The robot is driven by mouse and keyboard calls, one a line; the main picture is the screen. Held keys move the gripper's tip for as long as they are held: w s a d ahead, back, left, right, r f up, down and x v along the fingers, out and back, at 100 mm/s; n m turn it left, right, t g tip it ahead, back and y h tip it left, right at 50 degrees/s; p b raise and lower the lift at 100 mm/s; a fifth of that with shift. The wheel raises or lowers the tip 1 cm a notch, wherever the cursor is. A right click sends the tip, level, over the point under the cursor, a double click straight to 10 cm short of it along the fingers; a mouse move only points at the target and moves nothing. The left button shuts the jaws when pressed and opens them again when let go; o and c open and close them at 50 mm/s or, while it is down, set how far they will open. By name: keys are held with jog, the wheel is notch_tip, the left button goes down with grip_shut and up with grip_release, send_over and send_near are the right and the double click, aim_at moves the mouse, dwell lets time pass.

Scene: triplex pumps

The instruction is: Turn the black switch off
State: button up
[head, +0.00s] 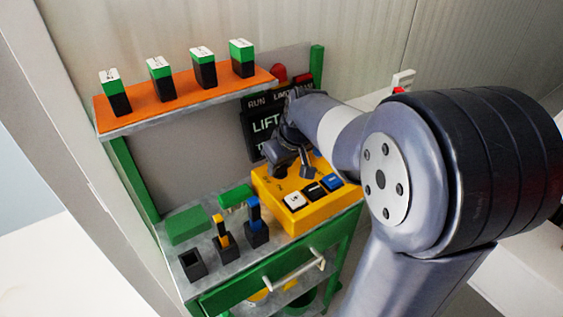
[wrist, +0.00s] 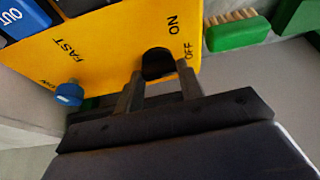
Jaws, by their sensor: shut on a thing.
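The black switch (wrist: 157,62) is a dark round knob on the yellow control box (wrist: 105,40), beside the printed words ON and OFF in the wrist view. My gripper (wrist: 161,80) has its two fingers on either side of the switch and is shut on it. The fingers partly hide the switch, so which label it points to cannot be told. In the head view my gripper (head: 292,168) is at the back of the yellow box (head: 290,222), and the switch cannot be made out there.
A blue knob (wrist: 68,93) stands near the word FAST. White (head: 293,199), black (head: 315,190) and blue (head: 332,181) buttons line the box front. A green brush (head: 234,197) and small holders are to the left. An orange shelf (head: 185,104) and a dark display (head: 262,124) stand behind.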

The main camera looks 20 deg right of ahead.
jog(key=shift+m, duration=0.4)
jog(key=o, duration=0.7)
jog(key=v, duration=1)
jog(key=shift+s+r, duration=0.2)
jog(key=shift+r, duration=0.2)
jog(key=shift+a, duration=0.1)
jog(key=x, duration=1.1)
